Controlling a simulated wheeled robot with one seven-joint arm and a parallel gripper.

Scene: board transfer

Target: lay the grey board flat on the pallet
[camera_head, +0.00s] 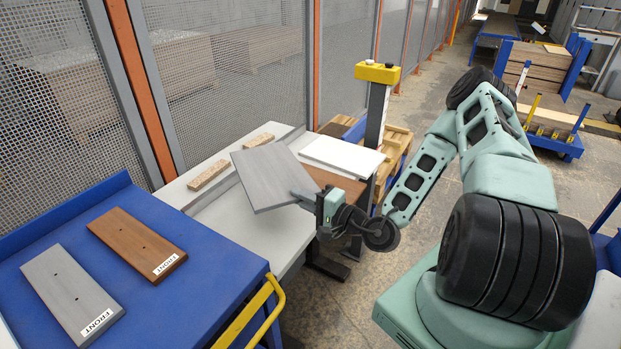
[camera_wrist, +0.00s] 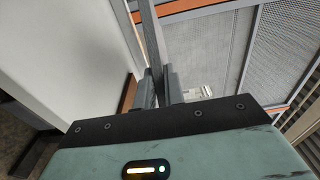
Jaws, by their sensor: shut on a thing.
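My gripper (camera_head: 303,196) is shut on the near right edge of a grey board (camera_head: 268,178). It holds the board tilted above the white-topped table (camera_head: 240,232). In the wrist view the fingers (camera_wrist: 160,88) pinch the board, which shows nearly edge-on as a narrow grey strip (camera_wrist: 149,40). A wooden pallet (camera_head: 399,146) shows behind the table, partly hidden by a yellow-topped post and my arm. I cannot tell how much of its top is free. The held board is apart from the pallet.
A white board (camera_head: 342,155) and a brown surface (camera_head: 312,176) lie behind the held board. Two chipboard strips (camera_head: 208,175) lie near the mesh fence (camera_head: 230,70). The yellow-topped post (camera_head: 377,73) stands beside the pallet. A blue table (camera_head: 190,225) bears grey and brown FRONT-labelled boards.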

